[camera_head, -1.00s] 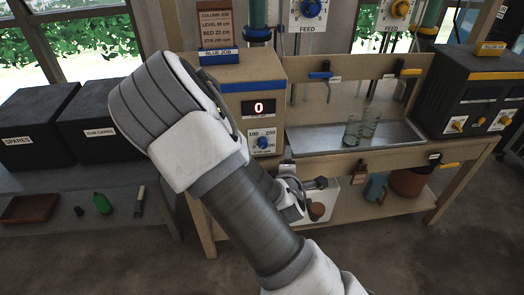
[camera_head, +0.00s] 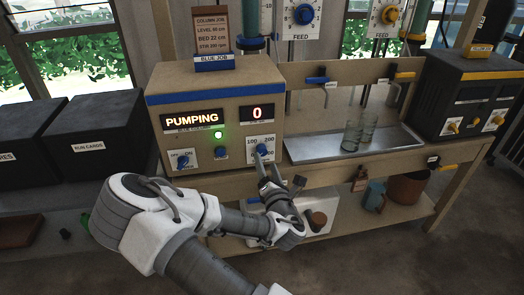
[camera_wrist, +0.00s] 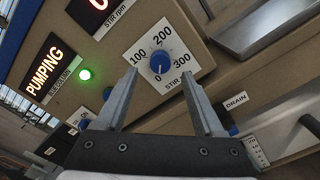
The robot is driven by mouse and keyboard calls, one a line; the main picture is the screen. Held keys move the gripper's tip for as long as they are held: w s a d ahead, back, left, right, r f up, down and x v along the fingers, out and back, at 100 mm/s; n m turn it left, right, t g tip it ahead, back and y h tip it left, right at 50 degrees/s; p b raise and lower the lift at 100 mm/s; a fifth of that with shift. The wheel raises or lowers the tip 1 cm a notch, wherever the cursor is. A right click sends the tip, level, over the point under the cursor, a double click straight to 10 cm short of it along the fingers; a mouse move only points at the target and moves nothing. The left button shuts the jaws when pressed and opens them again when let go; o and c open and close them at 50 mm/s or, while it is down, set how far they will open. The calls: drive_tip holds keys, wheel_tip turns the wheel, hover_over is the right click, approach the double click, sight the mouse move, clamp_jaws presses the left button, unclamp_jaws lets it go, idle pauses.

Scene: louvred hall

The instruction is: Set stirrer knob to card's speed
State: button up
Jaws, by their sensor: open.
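The blue stirrer knob (camera_head: 262,149) is on a white dial plate at the right of the beige console's front. In the wrist view the knob (camera_wrist: 161,63) has a scale marked 0, 100, 200, 300, and its white mark appears to point near 0. The red stir rpm display (camera_head: 257,114) reads 0. The card (camera_head: 211,30) stands on top of the console; its last line appears to read STIR 200 rpm. My gripper (camera_wrist: 160,82) is open, with its fingertips at either side of the knob's lower part in that picture; contact is not clear.
The console's left side has a lit PUMPING display (camera_head: 192,120), a green lamp (camera_head: 218,134) and another blue knob (camera_head: 182,161). Right of it is a metal tray (camera_head: 330,147) with glass beakers (camera_head: 352,134). A DRAIN label (camera_wrist: 236,102) and blue handle lie near my right finger.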

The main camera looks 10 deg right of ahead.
sight(263, 153)
drive_tip(key=shift+w, duration=2.85)
clamp_jaws()
